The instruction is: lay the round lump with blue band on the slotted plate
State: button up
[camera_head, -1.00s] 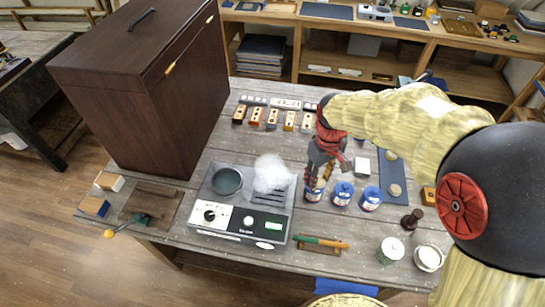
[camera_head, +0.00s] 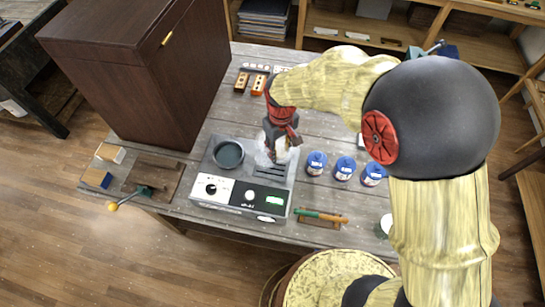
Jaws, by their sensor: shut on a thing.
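The slotted plate (camera_head: 271,172) is the dark, grooved right part of the top of a grey and white bench device (camera_head: 238,192). My gripper (camera_head: 279,154) points down just above the plate and covers part of it. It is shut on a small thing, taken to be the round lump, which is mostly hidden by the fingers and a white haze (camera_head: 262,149). The blue band cannot be made out, and whether the lump touches the plate cannot be told.
A dark round bowl (camera_head: 228,154) sits left of the plate. Several blue-labelled jars, the closest being one jar (camera_head: 316,163), stand to the right. A tall brown cabinet (camera_head: 150,75) rises behind left. A rest with green and orange tools (camera_head: 320,217) lies at the front.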

aim_at(272, 163)
jog(key=shift+a+f, duration=0.95)
jog(key=shift+f, duration=0.25)
jog(key=shift+a+f, duration=0.2)
jog(key=shift+f, duration=1.5)
jog(key=shift+f, duration=0.1)
jog(key=o, duration=1.1)
notch_tip(272, 163, up, 12)
jog(key=shift+r, duration=0.15)
